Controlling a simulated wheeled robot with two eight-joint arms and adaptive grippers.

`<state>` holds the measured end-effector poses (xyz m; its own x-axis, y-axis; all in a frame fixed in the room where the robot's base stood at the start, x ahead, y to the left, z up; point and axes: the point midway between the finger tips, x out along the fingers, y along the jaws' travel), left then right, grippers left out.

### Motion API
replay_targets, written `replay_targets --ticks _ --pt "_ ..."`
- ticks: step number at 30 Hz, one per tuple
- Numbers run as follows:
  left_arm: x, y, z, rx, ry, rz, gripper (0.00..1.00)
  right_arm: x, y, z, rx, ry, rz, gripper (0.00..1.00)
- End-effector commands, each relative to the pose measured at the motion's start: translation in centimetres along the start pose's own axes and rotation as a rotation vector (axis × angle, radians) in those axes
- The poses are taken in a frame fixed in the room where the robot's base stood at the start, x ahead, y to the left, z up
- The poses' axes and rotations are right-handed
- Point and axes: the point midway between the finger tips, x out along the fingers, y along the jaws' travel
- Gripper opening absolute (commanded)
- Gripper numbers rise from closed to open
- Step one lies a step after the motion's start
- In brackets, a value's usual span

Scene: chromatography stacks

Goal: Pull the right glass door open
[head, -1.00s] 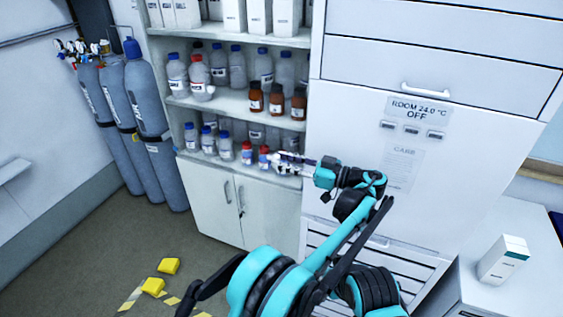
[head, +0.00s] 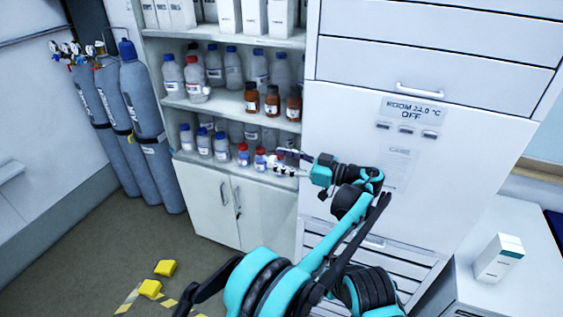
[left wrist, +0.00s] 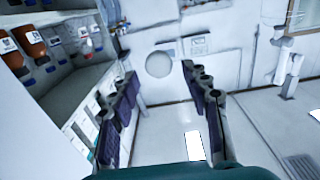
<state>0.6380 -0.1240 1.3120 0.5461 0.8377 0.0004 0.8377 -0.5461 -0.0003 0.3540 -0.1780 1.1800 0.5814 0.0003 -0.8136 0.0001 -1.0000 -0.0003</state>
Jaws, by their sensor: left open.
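The tall shelf cabinet (head: 224,103) holds bottles on its shelves, above two white lower doors. I cannot make out a clear edge or handle of its right glass door in the head view. My left gripper (head: 284,161) is open and empty, at the right side of the lowest bottle shelf. Its fingers point left, in front of small red- and blue-capped bottles. In the left wrist view the open fingers (left wrist: 160,80) stand apart with no object between them; shelves with bottles are at the left. My right gripper is not in view.
A white cabinet with drawers (head: 440,55) stands right of the shelves, close to my left arm. Gas cylinders (head: 138,105) stand at the left. Yellow blocks (head: 165,268) lie on the floor. A small white box (head: 498,258) stands on the right counter.

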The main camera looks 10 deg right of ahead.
Motion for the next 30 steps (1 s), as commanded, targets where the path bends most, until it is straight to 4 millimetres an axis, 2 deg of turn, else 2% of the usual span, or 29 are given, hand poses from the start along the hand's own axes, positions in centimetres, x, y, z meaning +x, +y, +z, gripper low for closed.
replay_targets --ticks 9,15,30 --pt "0.0 0.0 -6.1 0.000 0.000 0.000 0.47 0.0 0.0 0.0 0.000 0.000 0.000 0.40" --pt "0.0 0.0 -8.7 0.000 0.000 0.000 0.47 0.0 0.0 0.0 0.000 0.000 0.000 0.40" --pt "0.0 0.0 -9.2 0.000 0.001 0.001 0.47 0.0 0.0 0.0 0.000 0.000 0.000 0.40"
